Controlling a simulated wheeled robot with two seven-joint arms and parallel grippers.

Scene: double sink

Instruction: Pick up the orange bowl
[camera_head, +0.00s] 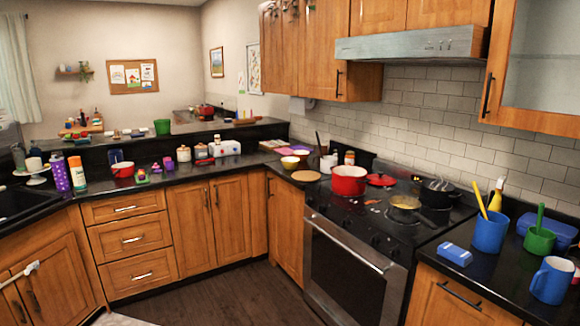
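A small yellow-orange bowl (290,162) stands on the black counter in the back corner, left of the stove. It is the closest match to an orange bowl, though its exact colour is hard to tell at this size. A second small, pale bowl (301,151) is just behind it, and I cannot tell whether they touch.
A round wooden board (305,176) lies in front of the bowls. A blue cup (489,232) and blue mug (552,280) stand at right. Floor (235,298) is clear ahead.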

